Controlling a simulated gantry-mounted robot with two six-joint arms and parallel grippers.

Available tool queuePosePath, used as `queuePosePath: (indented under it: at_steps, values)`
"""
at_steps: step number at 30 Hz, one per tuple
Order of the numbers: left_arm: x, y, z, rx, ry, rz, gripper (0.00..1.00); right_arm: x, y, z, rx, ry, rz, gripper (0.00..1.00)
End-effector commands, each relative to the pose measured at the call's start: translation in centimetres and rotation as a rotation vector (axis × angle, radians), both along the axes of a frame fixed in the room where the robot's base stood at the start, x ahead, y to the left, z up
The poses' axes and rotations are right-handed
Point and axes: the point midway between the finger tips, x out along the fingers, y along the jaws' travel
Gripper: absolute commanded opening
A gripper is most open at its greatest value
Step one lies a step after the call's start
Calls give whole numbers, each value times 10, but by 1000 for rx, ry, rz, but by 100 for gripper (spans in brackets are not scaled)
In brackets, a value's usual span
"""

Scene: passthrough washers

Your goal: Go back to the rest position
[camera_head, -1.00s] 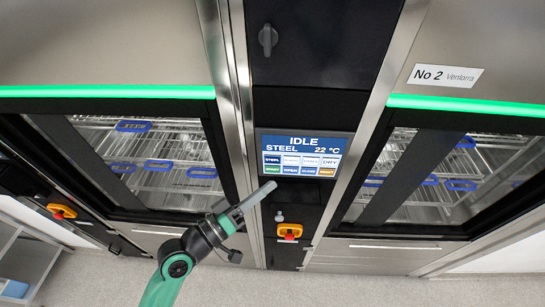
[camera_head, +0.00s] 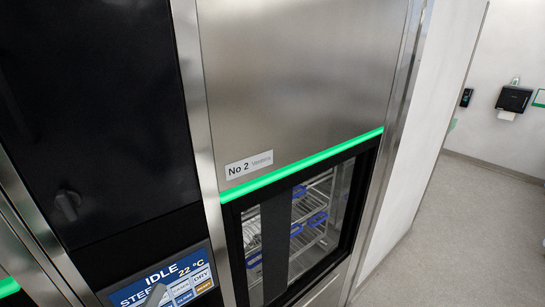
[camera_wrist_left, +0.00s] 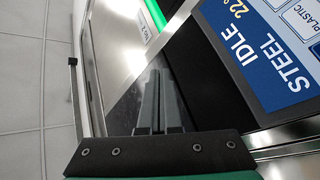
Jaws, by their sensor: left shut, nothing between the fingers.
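The rest of that arm is out of this view. In the left wrist view my left gripper (camera_wrist_left: 160,80) has its two grey fingers shut together with nothing between them. The control screen (camera_wrist_left: 270,50) is at the upper right there, reading IDLE and STEEL. Whether the fingers touch the screen cannot be told. My right gripper is in neither view.
Washer No 2 (camera_head: 290,90) has a glass door (camera_head: 340,205) with racks behind it and a green light strip (camera_head: 300,167). A black panel with a knob (camera_head: 67,204) is at left. Open grey floor (camera_head: 435,235) and a wall dispenser (camera_head: 514,99) are at right.

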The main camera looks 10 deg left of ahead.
Motion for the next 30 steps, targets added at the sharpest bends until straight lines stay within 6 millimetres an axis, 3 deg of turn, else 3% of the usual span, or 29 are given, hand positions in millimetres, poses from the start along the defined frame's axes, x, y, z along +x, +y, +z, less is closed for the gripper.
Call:
queuePosePath:
  at_steps: [1,6,9,12,14,18,30]
  values:
    - [5,-15,56,42,-92,-18,0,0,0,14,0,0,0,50]
    - [-5,-52,204,210,-371,24,0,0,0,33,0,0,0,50]
    - [-25,-64,281,306,-518,114,0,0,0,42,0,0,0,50]
    - [-48,-63,338,387,-620,247,0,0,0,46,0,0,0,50]
    - [-58,-53,357,444,-640,357,0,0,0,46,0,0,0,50]
    - [-47,-34,345,562,-559,501,0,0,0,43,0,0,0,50]
    - [-47,-35,344,571,-560,501,0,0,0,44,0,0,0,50]
